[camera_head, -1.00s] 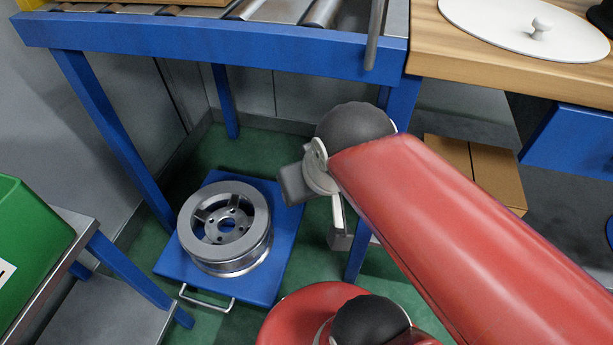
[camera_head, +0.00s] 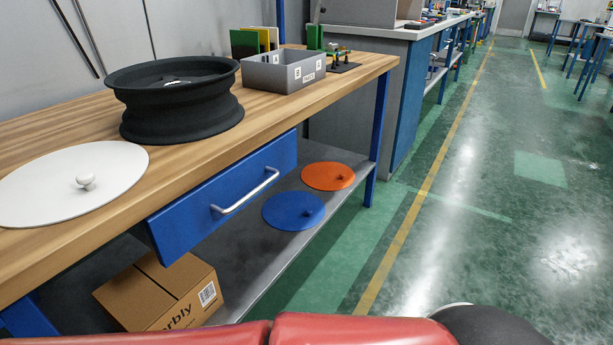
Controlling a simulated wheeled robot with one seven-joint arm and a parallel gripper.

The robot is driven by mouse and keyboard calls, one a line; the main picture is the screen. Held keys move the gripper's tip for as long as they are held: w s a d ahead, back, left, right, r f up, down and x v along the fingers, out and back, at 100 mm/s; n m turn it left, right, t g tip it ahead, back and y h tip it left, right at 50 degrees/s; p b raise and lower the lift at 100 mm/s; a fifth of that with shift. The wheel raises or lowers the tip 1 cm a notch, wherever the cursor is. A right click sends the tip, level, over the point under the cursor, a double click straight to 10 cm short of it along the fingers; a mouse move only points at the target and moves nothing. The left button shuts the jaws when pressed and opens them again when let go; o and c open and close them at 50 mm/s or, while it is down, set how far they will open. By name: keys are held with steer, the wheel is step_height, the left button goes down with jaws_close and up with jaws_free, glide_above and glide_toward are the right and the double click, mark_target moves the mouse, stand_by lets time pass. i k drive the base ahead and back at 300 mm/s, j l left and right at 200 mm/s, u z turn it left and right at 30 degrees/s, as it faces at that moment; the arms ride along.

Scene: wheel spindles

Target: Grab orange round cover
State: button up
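A white round cover (camera_head: 72,184) with a white knob lies on the wooden bench top. My red arm shows along the bottom edge of the picture, well short of the orange cover. My gripper is out of the picture.
A black wheel rim (camera_head: 175,95) and a grey bin (camera_head: 284,72) stand on the bench top (camera_head: 345,72). A blue drawer (camera_head: 225,199) hangs above the shelf. A cardboard box (camera_head: 160,292) sits below.

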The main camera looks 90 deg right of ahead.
mark_target(328, 175)
steer(key=z, duration=2.25)
steer(key=i+l+z, duration=0.15)
steer(key=l+z, duration=0.3)
steer(key=i+l+z, duration=0.2)
steer(key=z, duration=0.25)
steer(key=i+l, duration=0.25)
steer(key=i+l+u, duration=0.1)
steer(key=i+l, duration=0.15)
steer(key=l, duration=0.2)
steer(key=i+l, duration=0.3)
steer(key=i+l+u, duration=0.1)
steer(key=i+l, duration=0.15)
steer(key=l, duration=0.15)
steer(key=i+l, duration=0.2)
steer(key=l, duration=0.15)
steer(key=i+l+u, duration=0.1)
steer(key=i+l, duration=0.15)
steer(key=l, duration=0.15)
steer(key=i+l, duration=0.25)
steer(key=l, duration=0.15)
steer(key=u, duration=0.05)
